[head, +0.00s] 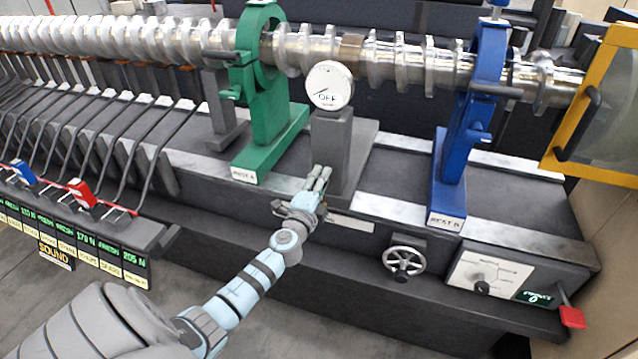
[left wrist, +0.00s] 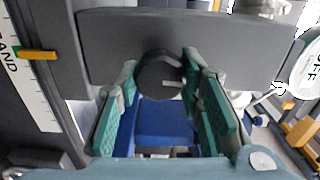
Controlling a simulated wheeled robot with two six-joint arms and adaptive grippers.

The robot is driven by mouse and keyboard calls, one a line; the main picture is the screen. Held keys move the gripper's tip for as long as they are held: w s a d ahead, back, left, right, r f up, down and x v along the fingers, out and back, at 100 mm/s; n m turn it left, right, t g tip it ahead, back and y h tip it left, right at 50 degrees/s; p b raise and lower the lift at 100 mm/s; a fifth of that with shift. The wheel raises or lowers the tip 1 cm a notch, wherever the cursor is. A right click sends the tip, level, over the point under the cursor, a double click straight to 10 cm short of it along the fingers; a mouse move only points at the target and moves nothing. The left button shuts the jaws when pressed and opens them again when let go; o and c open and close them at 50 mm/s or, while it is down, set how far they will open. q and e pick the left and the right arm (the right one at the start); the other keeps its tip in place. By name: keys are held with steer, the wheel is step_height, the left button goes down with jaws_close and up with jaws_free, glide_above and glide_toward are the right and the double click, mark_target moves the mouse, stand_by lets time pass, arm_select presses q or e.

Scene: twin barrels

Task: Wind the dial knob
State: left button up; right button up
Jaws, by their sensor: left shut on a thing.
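The round dial (head: 330,86) is white, reads OFF and sits on top of a grey post (head: 331,150). Part of it also shows at the right edge of the left wrist view (left wrist: 306,68). A dark round knob (left wrist: 158,76) sticks out from the grey post in the left wrist view. My left gripper (head: 321,173) is at the front of the post, below the dial. In the left wrist view its green-padded fingers (left wrist: 160,92) stand on both sides of the knob, shut on it. In the head view the knob is hidden by the fingers. My right gripper is not in view.
A green rest (head: 268,140) and a blue rest (head: 462,150) stand either side of the post, under a long metal shaft (head: 393,58). A handwheel (head: 404,262) and a white panel (head: 490,275) with a red lever (head: 572,317) are lower right. Levers crowd the left.

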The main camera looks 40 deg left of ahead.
arm_select(q)
steer(key=o, duration=1.1)
steer(key=shift+o, duration=0.2)
steer(key=shift+s, duration=0.1)
steer(key=v, duration=0.7)
steer(key=shift+p, duration=0.35)
steer(key=shift+d, duration=0.1)
steer(key=s+f+n+g+h, duration=0.1)
steer(key=s+f+n+g, duration=0.3)
steer(key=f, duration=0.6)
steer(key=s+f+n+g+h, duration=0.1)
steer(key=s+f+g, duration=0.1)
steer(key=s+f, duration=0.65)
steer(key=s+f+n+g, duration=0.2)
steer(key=f+n+g, duration=0.1)
steer(key=f, duration=1)
steer(key=s+d+f+n+g+h, duration=0.1)
steer(key=s+d+f, duration=0.3)
steer(key=s, duration=0.5)
steer(key=s+d+f+n+g+h, duration=0.1)
steer(key=s+d+f+n+g, duration=0.1)
steer(key=s, duration=0.8)
steer(key=s+d+f+n+g+h, duration=0.1)
steer(key=s+d+f+n+g, duration=0.1)
steer(key=s+d+f, duration=0.4)
steer(key=s+f+g, duration=0.1)
steer(key=s, duration=0.3)
steer(key=shift+d+f+g, duration=0.2)
steer(key=shift+d+g, duration=0.05)
steer(key=shift+g, duration=0.15)
